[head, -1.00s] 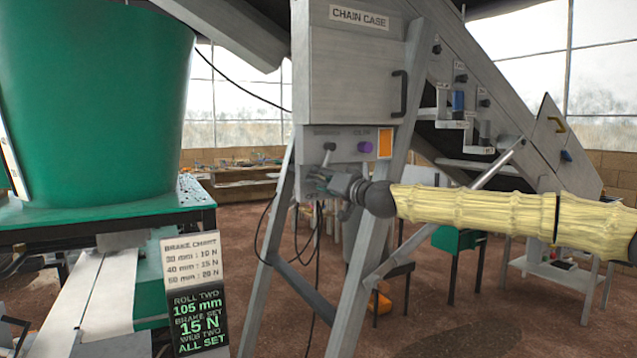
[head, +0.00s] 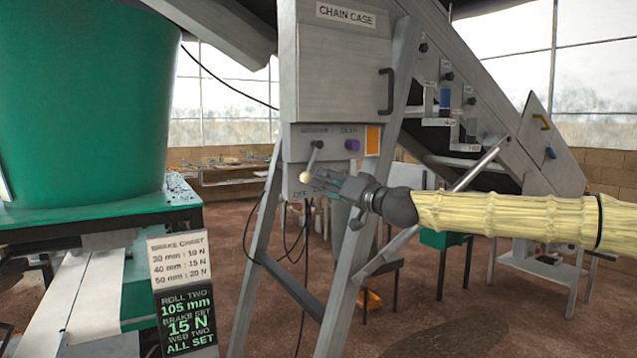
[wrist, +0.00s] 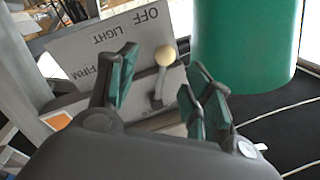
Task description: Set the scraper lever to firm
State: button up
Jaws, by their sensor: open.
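The scraper lever (head: 313,160) is a short grey rod with a cream ball knob, on the grey control panel below the chain case. It hangs down and slightly left in the head view. In the wrist view the lever (wrist: 158,88) shows between my fingers, apart from both. A plate (wrist: 80,50) there reads OFF, LIGHT and FIRM upside down; the knob appears nearest OFF. My gripper (head: 325,179) is open and empty, just right of the knob in the head view. In the wrist view my gripper (wrist: 160,75) has its green pads spread. It partly hides the plate's lettering in the head view.
A purple knob (head: 352,145) and an orange patch (head: 372,140) sit right of the lever. The chain case (head: 340,62) is above, on slanted grey legs. A large green drum (head: 80,110) and a brake chart sign (head: 180,262) stand at left. Cables hang below the panel.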

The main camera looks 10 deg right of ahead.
jog(key=shift+v, duration=1.8)
